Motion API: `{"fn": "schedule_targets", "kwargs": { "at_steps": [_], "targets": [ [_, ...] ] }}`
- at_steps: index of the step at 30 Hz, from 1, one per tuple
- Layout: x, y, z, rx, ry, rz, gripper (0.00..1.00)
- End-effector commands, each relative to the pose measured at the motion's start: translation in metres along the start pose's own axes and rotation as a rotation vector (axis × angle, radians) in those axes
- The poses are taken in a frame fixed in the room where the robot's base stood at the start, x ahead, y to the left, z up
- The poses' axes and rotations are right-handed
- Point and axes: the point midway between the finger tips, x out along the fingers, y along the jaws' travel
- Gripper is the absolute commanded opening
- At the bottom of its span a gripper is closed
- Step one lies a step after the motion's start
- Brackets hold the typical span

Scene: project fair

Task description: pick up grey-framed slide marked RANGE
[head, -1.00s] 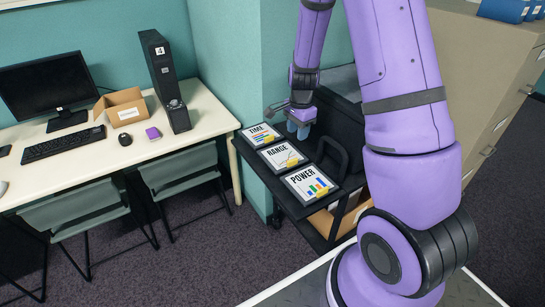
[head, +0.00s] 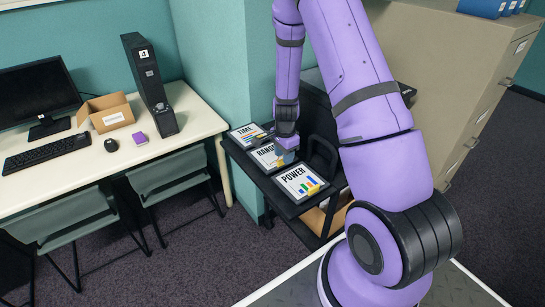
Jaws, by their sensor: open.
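The slide marked RANGE (head: 264,158) lies flat on the top of a black cart (head: 290,210), between the other two slides. It has a dark frame, a white face and a small yellow tab. My gripper (head: 285,156) is over its right part and hides some of its face and its right edge. The gripper is open. I cannot tell whether the fingers touch the slide. The slide marked TIME (head: 243,131) lies behind it, and the slide marked POWER (head: 296,184) lies in front.
A black cart handle (head: 325,157) rises right of the slides. A teal wall corner (head: 245,60) stands behind the cart. At left, a desk (head: 190,125) holds a computer tower (head: 150,85), a monitor (head: 35,90) and a cardboard box (head: 107,113). A beige cabinet (head: 440,80) stands right.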

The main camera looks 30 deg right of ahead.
Motion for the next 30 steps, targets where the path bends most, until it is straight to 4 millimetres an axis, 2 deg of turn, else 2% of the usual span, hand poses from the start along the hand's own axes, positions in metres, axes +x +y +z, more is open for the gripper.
{"fn": "schedule_targets", "kwargs": {
  "at_steps": [3,6,14,19,30],
  "targets": [
    [0.015,0.001,-0.001,0.001,0.000,0.002,0.40],
    [0.020,0.000,0.000,0.001,-0.001,0.001,0.40],
    [0.022,0.000,0.000,0.000,0.000,-0.001,0.40],
    [0.022,0.000,0.000,0.000,0.000,0.000,0.01],
    [0.019,0.000,0.000,0.000,0.001,-0.001,0.00]
  ]
}}
